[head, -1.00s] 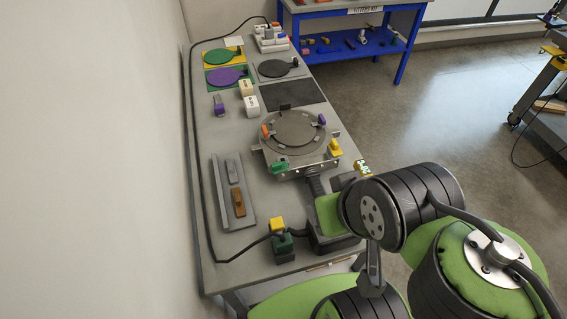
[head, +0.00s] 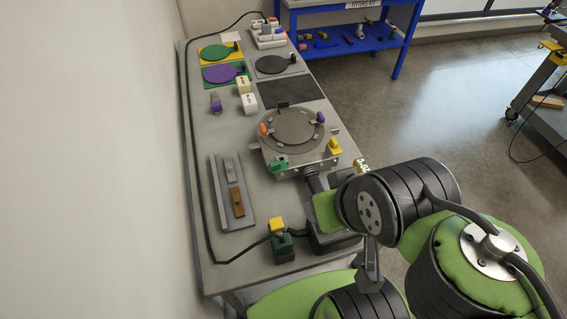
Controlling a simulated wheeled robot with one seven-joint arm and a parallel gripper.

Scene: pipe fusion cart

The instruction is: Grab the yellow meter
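Two small yellow things could be the yellow meter, and I cannot tell which. One yellow piece (head: 335,146) stands at the right front edge of the round turntable unit (head: 295,135). A yellow block (head: 277,224) sits above a dark green block (head: 283,243) near the front of the table. My arm fills the lower right and hides part of the table's front right. I cannot make out my gripper's fingers in this view.
The long grey table (head: 225,135) runs along the left wall. Purple (head: 216,103) and white (head: 249,103) blocks stand behind a grey tray (head: 246,210) holding a brown block (head: 237,202). A black cable runs along the table's left edge. A blue bench (head: 395,65) stands at the back.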

